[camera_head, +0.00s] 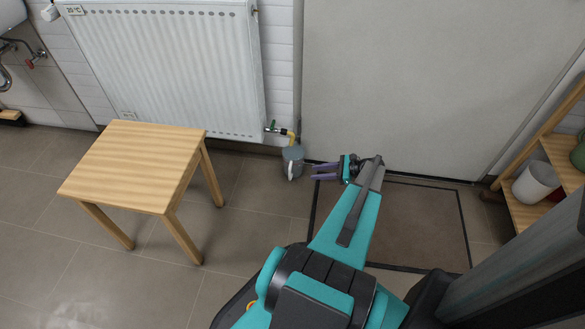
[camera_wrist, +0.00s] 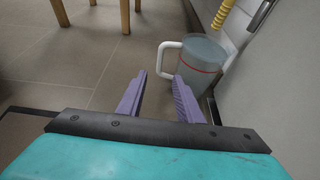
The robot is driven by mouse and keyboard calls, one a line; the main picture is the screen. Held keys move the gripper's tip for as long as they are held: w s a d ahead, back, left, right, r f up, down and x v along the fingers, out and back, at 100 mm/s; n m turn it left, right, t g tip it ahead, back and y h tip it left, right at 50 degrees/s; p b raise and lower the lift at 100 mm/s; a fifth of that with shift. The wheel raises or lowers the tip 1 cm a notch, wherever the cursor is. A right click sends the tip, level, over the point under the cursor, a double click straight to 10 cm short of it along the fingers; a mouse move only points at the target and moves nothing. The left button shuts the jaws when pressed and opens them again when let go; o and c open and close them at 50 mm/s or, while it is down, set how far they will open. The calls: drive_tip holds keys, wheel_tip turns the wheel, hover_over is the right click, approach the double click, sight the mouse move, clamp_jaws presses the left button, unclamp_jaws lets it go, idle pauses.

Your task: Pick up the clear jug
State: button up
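The clear jug (camera_head: 292,160) stands upright on the tiled floor under the radiator valve, close to the wall. In the wrist view the jug (camera_wrist: 200,62) is a bluish see-through vessel with a red line around it and a white handle on its left side. My gripper (camera_head: 318,171) is low, just right of the jug in the head view, with its purple fingers pointing left towards it. In the wrist view my gripper (camera_wrist: 160,78) is open and empty, its fingers apart. The handle lies just beyond the fingertips, and I see no clear contact.
A wooden stool (camera_head: 135,165) stands left of the jug. The radiator (camera_head: 165,65) and its yellow pipe (camera_head: 291,135) are above and behind it. A dark-edged floor mat (camera_head: 420,225) lies under my arm. A wooden shelf (camera_head: 530,205) is at the right.

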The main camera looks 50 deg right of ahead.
drive_tip(key=shift+w+a, duration=0.1)
drive_tip(key=b, duration=0.3)
approach(290, 179)
drive_tip(key=w+a, duration=0.2)
drive_tip(key=w, duration=0.2)
drive_tip(key=shift+r, duration=0.25)
drive_tip(key=shift+b+x, duration=1.2)
drive_tip(key=shift+x, duration=1.35)
drive_tip(key=shift+w, duration=0.1)
clamp_jaws()
